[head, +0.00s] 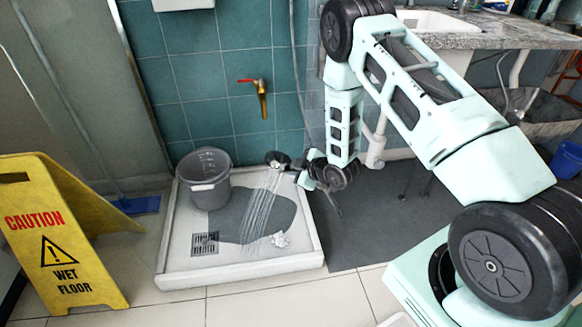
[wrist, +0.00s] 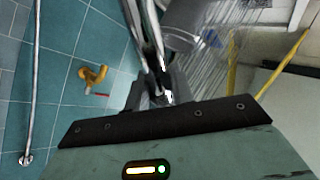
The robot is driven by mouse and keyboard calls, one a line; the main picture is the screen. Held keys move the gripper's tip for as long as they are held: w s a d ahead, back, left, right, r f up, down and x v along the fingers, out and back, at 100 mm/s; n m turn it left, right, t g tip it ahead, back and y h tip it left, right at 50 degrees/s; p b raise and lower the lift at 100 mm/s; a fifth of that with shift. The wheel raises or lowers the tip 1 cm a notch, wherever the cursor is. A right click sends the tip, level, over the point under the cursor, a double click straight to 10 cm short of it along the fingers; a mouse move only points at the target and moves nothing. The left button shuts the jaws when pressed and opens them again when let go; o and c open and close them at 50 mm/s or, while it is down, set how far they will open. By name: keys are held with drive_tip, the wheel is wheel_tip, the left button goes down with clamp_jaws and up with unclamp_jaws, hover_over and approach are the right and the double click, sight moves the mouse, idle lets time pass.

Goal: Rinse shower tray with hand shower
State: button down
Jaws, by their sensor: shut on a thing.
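The white shower tray (head: 170,240) lies on the floor against the teal wall. My gripper (head: 300,168) is over its back right corner, shut on the hand shower (head: 278,159), whose dark head points down into the tray. Water sprays down and slightly left onto the tray floor. A dark grey patch (head: 228,222) covers the middle of the floor, and a small whitish lump (head: 281,240) lies right of the spray's lower end. In the wrist view the chrome handle (wrist: 143,35) sits in my gripper (wrist: 152,92), with spray to its right.
A grey bucket (head: 204,185) stands in the tray's back left; a square drain (head: 205,243) is at its front left. A yellow caution sign (head: 62,235) stands left. A brass tap with red handle (head: 261,98) is on the wall. A sink counter (head: 500,35) is at right.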

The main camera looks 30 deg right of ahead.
drive_tip(key=s+d, duration=0.4)
drive_tip(key=d, duration=0.8)
drive_tip(key=shift+d+p, duration=0.4)
drive_tip(key=shift+p, duration=0.05)
idle(1.5)
drive_tip(key=shift+s+d, duration=0.1)
idle(1.4)
